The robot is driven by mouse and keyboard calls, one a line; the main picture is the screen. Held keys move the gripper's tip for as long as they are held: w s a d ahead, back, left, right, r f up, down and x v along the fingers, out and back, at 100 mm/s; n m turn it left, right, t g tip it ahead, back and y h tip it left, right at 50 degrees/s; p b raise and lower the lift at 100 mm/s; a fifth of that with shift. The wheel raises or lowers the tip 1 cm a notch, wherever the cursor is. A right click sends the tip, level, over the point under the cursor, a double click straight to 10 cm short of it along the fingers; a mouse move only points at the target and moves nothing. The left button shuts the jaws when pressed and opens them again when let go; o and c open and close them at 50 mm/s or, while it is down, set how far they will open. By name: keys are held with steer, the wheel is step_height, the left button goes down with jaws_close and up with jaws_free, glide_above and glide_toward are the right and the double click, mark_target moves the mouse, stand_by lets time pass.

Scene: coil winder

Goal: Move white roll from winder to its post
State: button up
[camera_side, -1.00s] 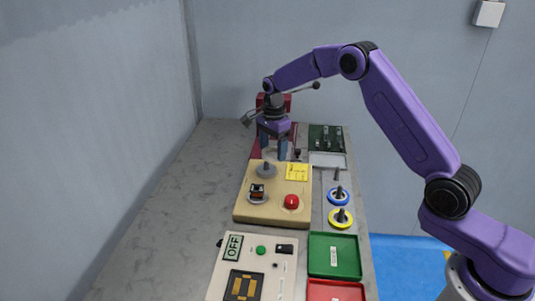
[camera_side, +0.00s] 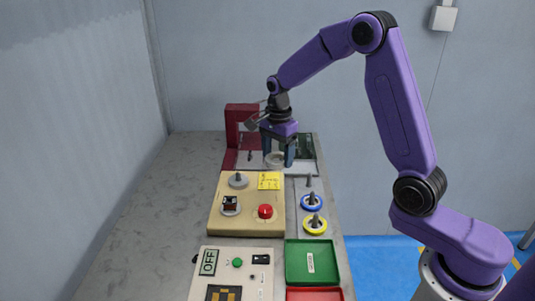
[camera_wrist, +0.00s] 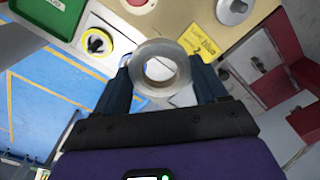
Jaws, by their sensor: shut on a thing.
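My gripper (camera_side: 277,157) is shut on the white roll (camera_side: 275,161), which it holds level in the air beyond the far right corner of the tan winder board (camera_side: 249,193). In the wrist view the roll (camera_wrist: 160,47) is a pale ring with an open hole, pinched between both fingers. The winder's grey spindle (camera_side: 238,178) is bare. A bare upright post (camera_side: 309,181) stands right of the board, nearer the camera than my gripper. Nearer still, a blue roll (camera_side: 312,204) and a yellow roll (camera_side: 315,226) sit on their posts.
The board carries a yellow note (camera_side: 269,181) and a red button (camera_side: 265,211). A red fixture (camera_side: 239,119) stands at the back. A green tray (camera_side: 311,262) and an OFF panel (camera_side: 207,262) lie in front. The grey table is clear at left.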

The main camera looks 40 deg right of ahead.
glide_above(309, 186)
steer(key=f, duration=0.6)
steer(key=shift+w+d+f, duration=0.2)
steer(key=shift+w+d, duration=0.05)
steer(key=shift+f, duration=1.9)
steer(key=shift+f, duration=2.95)
steer(key=o, duration=1.1)
steer(key=shift+r, duration=0.1)
step_height(309, 186, up, 17)
steer(key=shift+r, duration=0.1)
